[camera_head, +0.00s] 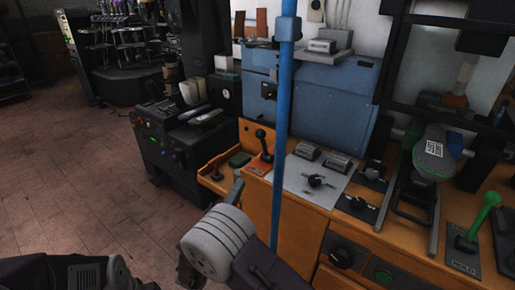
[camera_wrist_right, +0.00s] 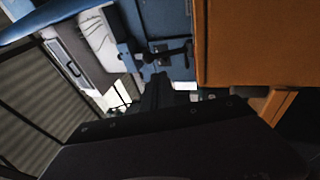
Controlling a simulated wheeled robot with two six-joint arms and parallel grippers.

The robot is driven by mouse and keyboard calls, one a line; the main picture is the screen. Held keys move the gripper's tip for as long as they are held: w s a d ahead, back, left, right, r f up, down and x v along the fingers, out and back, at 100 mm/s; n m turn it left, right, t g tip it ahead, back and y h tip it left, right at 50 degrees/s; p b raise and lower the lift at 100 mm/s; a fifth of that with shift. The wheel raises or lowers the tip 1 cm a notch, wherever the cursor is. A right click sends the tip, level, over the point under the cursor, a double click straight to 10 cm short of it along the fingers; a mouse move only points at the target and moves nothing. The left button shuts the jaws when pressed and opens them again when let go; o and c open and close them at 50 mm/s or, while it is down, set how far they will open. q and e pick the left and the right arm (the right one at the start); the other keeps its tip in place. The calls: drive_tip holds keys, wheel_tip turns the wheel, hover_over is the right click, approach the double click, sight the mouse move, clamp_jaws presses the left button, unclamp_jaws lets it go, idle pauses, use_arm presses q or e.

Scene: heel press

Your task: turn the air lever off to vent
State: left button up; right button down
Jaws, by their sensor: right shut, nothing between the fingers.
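No lever in view is legibly marked as the air lever. A black-knobbed lever (camera_head: 262,143) stands upright on a red-orange plate at the bench's left part. A green-handled lever (camera_head: 485,213) leans up and right from a dark plate at the far right. My right gripper (camera_head: 237,191) is shut and empty in front of the bench, below and left of the black-knobbed lever and apart from it. It shows dark in the right wrist view (camera_wrist_right: 156,92), with a black handle on a blue part (camera_wrist_right: 168,50) beyond it. My left gripper does not show.
A vertical blue pipe (camera_head: 285,100) crosses in front of the orange bench (camera_head: 300,235). Black knobs (camera_head: 317,181) and grey boxes sit on the bench top. A blue cabinet (camera_head: 325,105) stands behind. A dark machine (camera_head: 180,140) stands left; the floor (camera_head: 65,180) farther left is clear.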

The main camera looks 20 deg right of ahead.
sight(264, 140)
drive_tip(key=x, duration=1.4)
drive_tip(key=shift+w+d+f, duration=0.1)
drive_tip(key=shift+d, duration=0.05)
drive_tip(key=shift+w+d+r+m+g+y+p, duration=0.1)
drive_tip(key=shift+d+r+m+g+y+p, duration=0.1)
drive_tip(key=shift+r+g+p, duration=0.25)
drive_tip(key=shift+w+d+r+m+g+y+p, duration=0.15)
drive_tip(key=shift+r+g+y+p, duration=0.15)
drive_tip(key=shift+p, duration=0.2)
drive_tip(key=shift+w+d+r+g+y+p, duration=0.55)
drive_tip(key=shift+d+g+y+p, duration=0.15)
drive_tip(key=shift+g+p, duration=0.2)
drive_tip(key=shift+w+d+r+m+g+y+p, duration=0.1)
drive_tip(key=shift+w+d+m+g+y+p, duration=0.15)
drive_tip(key=shift+w+d+g+y+p, duration=0.5)
drive_tip(key=shift+w+d+r+m+g+y+p, duration=0.1)
drive_tip(key=shift+w+d+m+g+y+p, duration=0.15)
drive_tip(key=shift+d+g+y+p, duration=0.8)
drive_tip(key=shift+a+f+t+h+p, duration=0.1)
drive_tip(key=shift+a+t+h+p, duration=0.2)
drive_tip(key=shift+a+p, duration=0.15)
